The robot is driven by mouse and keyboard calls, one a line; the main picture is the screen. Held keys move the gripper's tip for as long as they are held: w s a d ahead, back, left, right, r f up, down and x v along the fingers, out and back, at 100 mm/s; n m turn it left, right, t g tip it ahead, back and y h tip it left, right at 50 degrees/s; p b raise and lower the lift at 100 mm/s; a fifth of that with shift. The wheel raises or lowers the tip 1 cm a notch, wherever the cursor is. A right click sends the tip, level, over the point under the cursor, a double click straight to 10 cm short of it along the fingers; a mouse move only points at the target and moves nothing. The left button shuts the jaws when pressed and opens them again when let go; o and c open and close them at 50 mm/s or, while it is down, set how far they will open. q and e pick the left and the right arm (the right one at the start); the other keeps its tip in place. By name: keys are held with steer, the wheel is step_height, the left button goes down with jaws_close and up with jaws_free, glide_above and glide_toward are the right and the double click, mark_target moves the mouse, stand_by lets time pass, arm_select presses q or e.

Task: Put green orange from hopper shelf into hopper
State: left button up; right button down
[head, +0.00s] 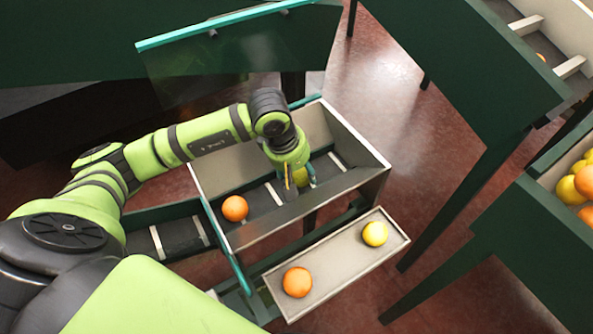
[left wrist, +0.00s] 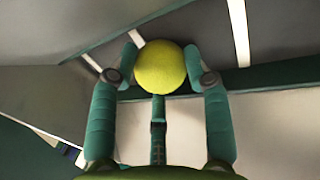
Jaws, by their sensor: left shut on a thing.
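My left gripper (head: 300,186) reaches down inside the hopper (head: 352,185), a metal-walled bin with a dark slatted bottom. It is shut on a yellow-green orange (left wrist: 160,67), which sits between the fingertips in the left wrist view. In the head view this green orange (head: 300,176) is mostly hidden by the gripper. Another yellow-green orange (head: 375,234) lies at the right end of the hopper shelf (head: 338,258), a pale tray in front of the hopper. My right gripper is not in view.
An orange-coloured orange (head: 235,208) lies in the hopper's left part. Another orange fruit (head: 297,282) lies at the shelf's left end. A green-edged clear panel (head: 235,55) stands behind the hopper. A crate of mixed fruit (head: 560,158) stands at the right edge.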

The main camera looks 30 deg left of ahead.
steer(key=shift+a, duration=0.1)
arm_select(q)
steer(key=shift+s+d+f+b, duration=0.1)
steer(key=shift+b, duration=0.2)
steer(key=o, duration=0.9)
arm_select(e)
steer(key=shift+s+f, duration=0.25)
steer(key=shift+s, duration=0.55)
arm_select(q)
steer(key=shift+r+p, duration=0.55)
steer(key=shift+p, duration=0.05)
steer(key=shift+p+v, duration=2.4)
steer(key=shift+v, duration=3.3)
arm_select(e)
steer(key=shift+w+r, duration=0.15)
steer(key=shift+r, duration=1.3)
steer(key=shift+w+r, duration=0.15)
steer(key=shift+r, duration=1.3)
